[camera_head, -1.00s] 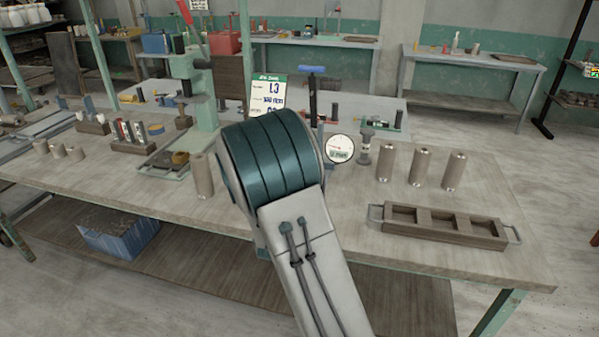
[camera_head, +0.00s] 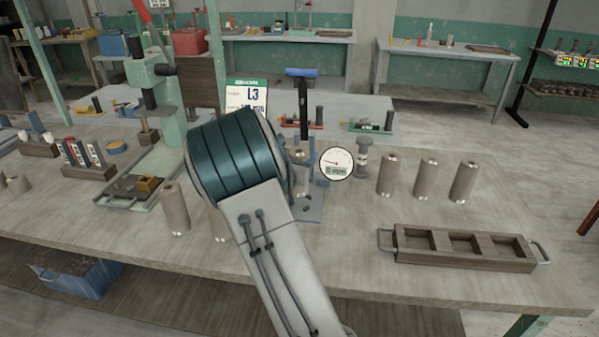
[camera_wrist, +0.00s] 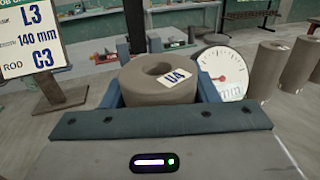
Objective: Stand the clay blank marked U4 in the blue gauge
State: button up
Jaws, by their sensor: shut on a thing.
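The clay blank marked U4 (camera_wrist: 160,83) is a grey-brown cylinder with a hole in its top and a white U4 tag. My gripper (camera_wrist: 162,92) is shut on it, with a blue finger on either side, in the wrist view. In the head view my arm hides most of the gripper and blank. The blue gauge (camera_head: 303,73) stands just behind and right of my arm, with a blue-topped post and a blue-grey base (camera_head: 312,207). A round white dial (camera_head: 336,164) shows beside it; the dial is also in the wrist view (camera_wrist: 222,74). Whether the blank touches the gauge is unclear.
Three upright clay cylinders (camera_head: 426,177) stand to the right, behind an empty wooden tray (camera_head: 465,258). Another cylinder (camera_head: 174,208) stands left of my arm, near a green press (camera_head: 166,105). An L3 card (camera_head: 247,97) stands behind. The bench (camera_head: 365,240) is clear before the tray.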

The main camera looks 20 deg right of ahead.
jog(key=shift+f, duration=2)
jog(key=shift+f, duration=0.15)
jog(key=o, duration=1.4)
